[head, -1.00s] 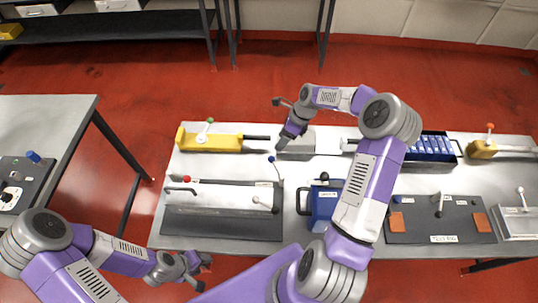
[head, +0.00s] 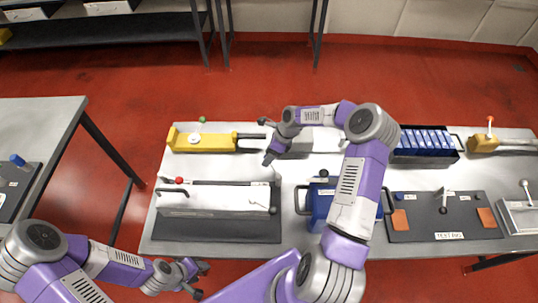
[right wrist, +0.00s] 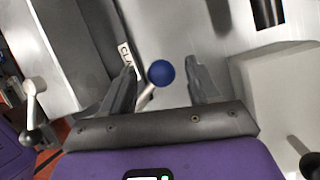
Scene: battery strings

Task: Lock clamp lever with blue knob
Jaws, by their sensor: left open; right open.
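The blue knob (right wrist: 160,73) tops a pale clamp lever (right wrist: 146,98) in the right wrist view, between my open right fingers (right wrist: 165,88) and closer to the left one; nothing is gripped. In the head view my right gripper (head: 266,140) is over the back right corner of the dark fixture (head: 222,229) and hides the knob. Part of the clamp lever (head: 276,174) shows just below the gripper. A partly hidden label (right wrist: 126,58) beside the lever reads "CLA". My left gripper (head: 202,281) is open and empty in front of the table's front edge.
A red knob (head: 179,181) is at the fixture's left end. A yellow clamp (head: 205,142) and a grey block (head: 315,146) stand behind. A blue box (head: 320,207) with black handles is close on the right. A black tray (head: 426,157) of blue cells is farther right.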

